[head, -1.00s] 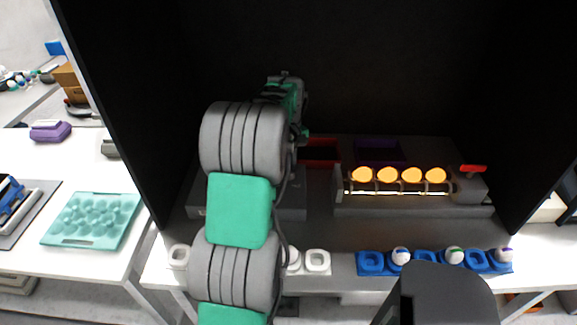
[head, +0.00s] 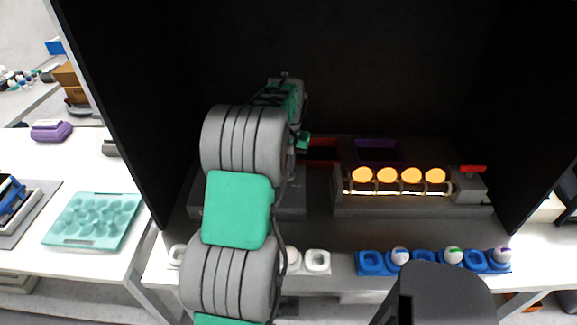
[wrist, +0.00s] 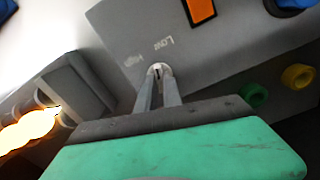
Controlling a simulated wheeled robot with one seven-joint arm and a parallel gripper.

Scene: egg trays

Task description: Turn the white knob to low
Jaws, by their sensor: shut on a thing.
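The white knob (wrist: 158,69) sits on a grey panel (wrist: 125,35) in the wrist view. It is small, with a short dark mark on its face. The printed word "Low" is just above it, and "High" is to its upper left. My gripper (wrist: 158,80) is shut on the white knob, its two narrow fingers reaching up to it from below. The fingers partly cover the knob, so its exact setting is hard to read. In the head view my arm hides the gripper and the knob.
In the wrist view an orange rectangle (wrist: 201,10) is above the knob, with a green knob (wrist: 254,95) and a yellow knob (wrist: 298,77) at right. Glowing orange lamps (wrist: 28,130) are at left. In the head view, blue holders (head: 371,263) line the front edge.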

